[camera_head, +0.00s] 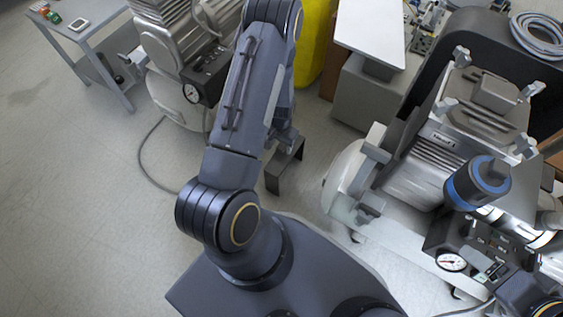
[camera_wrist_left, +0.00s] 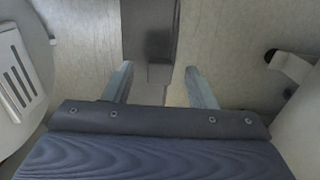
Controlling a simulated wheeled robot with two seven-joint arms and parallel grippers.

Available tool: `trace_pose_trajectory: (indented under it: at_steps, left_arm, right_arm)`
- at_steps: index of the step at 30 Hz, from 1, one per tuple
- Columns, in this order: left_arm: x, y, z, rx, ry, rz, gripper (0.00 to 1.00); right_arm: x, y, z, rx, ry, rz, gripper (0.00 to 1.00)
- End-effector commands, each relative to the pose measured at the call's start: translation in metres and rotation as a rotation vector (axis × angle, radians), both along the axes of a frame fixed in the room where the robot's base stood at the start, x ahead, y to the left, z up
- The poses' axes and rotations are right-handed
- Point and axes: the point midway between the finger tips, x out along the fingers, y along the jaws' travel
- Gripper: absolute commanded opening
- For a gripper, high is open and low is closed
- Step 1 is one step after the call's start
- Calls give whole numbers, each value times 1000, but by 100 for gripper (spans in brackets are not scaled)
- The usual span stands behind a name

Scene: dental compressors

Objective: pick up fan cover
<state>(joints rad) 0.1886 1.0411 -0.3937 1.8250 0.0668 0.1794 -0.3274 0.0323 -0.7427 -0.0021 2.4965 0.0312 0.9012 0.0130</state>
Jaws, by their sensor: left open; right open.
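My left arm crosses the middle of the head view. I cannot make out a fan cover in the head view. I cannot make out my right gripper.
A compressor (camera_head: 440,165) stands at the right, with a gauge (camera_head: 451,262) in front. Another compressor (camera_head: 175,75) stands at upper left, its cable on the floor. A grey side table (camera_head: 85,25) is at far upper left. Open floor (camera_head: 70,210) lies at left.

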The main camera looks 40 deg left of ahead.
Motion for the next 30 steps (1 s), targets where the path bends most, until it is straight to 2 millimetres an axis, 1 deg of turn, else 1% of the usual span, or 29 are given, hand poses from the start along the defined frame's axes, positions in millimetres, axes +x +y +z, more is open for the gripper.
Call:
trace_pose_trajectory:
  at_steps: [4,15,16,27,30]
  left_arm:
    - [0,0,1,0,-1,0,51]
    - [0,0,2,0,-1,0,2]
    - [0,0,2,0,-1,0,0]
    - [1,0,2,0,-2,0,0]
    - [1,0,9,0,-3,0,0]
  right_arm:
    - [0,0,1,0,0,0,74]
    - [0,0,1,0,0,0,74]
    - [0,0,1,0,0,0,74]
    - [0,0,2,0,0,0,74]
    - [0,0,5,0,0,0,74]
